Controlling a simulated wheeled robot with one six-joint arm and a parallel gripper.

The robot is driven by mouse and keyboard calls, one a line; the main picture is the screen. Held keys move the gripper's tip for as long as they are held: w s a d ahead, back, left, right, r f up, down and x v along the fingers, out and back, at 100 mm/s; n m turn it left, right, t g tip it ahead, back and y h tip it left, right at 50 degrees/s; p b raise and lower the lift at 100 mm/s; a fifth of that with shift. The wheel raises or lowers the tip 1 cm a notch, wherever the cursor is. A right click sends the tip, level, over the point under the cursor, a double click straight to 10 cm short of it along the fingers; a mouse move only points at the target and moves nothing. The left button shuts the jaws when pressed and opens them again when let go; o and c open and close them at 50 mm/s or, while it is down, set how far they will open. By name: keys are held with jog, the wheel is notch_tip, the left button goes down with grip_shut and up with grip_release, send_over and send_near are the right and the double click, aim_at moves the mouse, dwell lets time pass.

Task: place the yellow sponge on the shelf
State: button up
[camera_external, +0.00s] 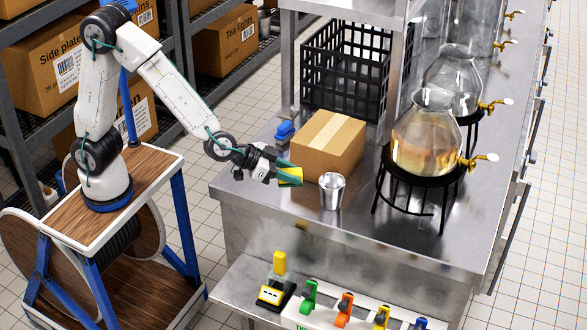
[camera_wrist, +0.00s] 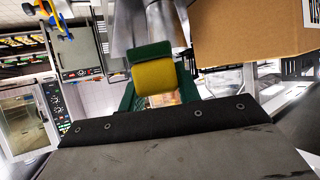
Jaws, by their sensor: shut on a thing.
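The yellow sponge (camera_external: 291,177) has a green side and is held at the end of my gripper (camera_external: 280,172), above the steel counter, left of a metal cup and in front of a cardboard box. In the wrist view the yellow sponge (camera_wrist: 155,78) shows between green fingertips, and my gripper is shut on it. A metal shelf (camera_external: 345,5) on posts rises over the counter at the top of the external view. Its upper surface is mostly cut off.
The cardboard box (camera_external: 328,145), metal cup (camera_external: 332,191), black crate (camera_external: 345,70) and a blue item (camera_external: 285,132) stand on the counter (camera_external: 420,235). Glass dispensers (camera_external: 425,135) stand to the right. A ledge with colored tools (camera_external: 340,305) is in front.

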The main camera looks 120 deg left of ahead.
jog(key=s+d+f+m+t+h, duration=0.25)
jog(key=d+f+m+h, duration=0.35)
jog(key=d+f, duration=1.05)
send_over(259, 274)
notch_tip(259, 274, down, 11)
jog(key=shift+n+g+y, duration=0.4)
jog(key=shift+g, duration=0.05)
jog(key=shift+a+f, duration=0.1)
jog(key=shift+f, duration=3.8)
jog(key=shift+f, duration=0.2)
jog(key=o, duration=1)
